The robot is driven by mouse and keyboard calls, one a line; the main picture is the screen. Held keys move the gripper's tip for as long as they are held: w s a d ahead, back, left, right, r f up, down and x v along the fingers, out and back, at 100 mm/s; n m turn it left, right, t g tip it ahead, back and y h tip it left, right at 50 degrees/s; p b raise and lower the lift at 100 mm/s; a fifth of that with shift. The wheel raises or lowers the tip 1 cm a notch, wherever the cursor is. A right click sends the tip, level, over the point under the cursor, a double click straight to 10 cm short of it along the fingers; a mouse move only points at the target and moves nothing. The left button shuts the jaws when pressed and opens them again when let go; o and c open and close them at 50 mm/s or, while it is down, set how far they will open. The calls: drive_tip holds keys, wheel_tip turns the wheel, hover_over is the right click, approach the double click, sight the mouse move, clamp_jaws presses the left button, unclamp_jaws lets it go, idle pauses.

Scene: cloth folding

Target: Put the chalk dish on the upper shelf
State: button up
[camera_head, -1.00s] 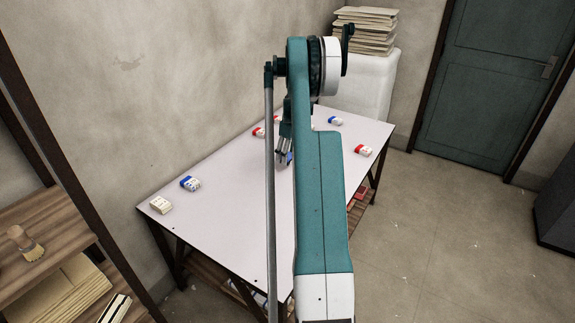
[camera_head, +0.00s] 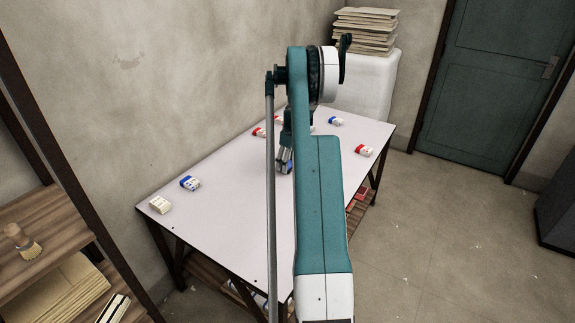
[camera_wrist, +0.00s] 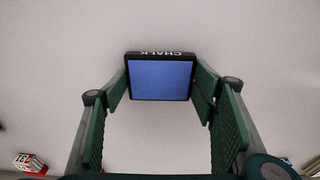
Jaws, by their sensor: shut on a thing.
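The chalk dish (camera_wrist: 160,80) is a square blue piece with a black edge marked CHALK. In the wrist view it sits between the green finger pads of my gripper (camera_wrist: 161,92), which is shut on it, over the white table. In the head view my gripper (camera_head: 284,166) is low at the table, with a little blue of the dish beside the fingertips, partly hidden by my arm. A wooden shelf unit stands at the left; a brush lies on its upper visible board (camera_head: 55,225).
White table (camera_head: 225,215) has small boxes: a cream one (camera_head: 160,205), a blue-and-white one (camera_head: 190,183), a red-and-white one (camera_head: 364,151) and others at the back. Below the shelf board are folders (camera_head: 60,290). A wall closes the table's left side.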

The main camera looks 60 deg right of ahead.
drive_tip(key=shift+f, duration=0.15)
drive_tip(key=o, duration=1.1)
drive_tip(key=r, duration=0.4)
drive_tip(key=s+r+p, duration=0.1)
drive_tip(key=r, duration=0.3)
drive_tip(key=r+p, duration=0.1)
drive_tip(key=r, duration=0.3)
drive_tip(key=shift+s+r, duration=0.15)
drive_tip(key=shift+s, duration=0.1)
drive_tip(key=shift+w+a, duration=0.1)
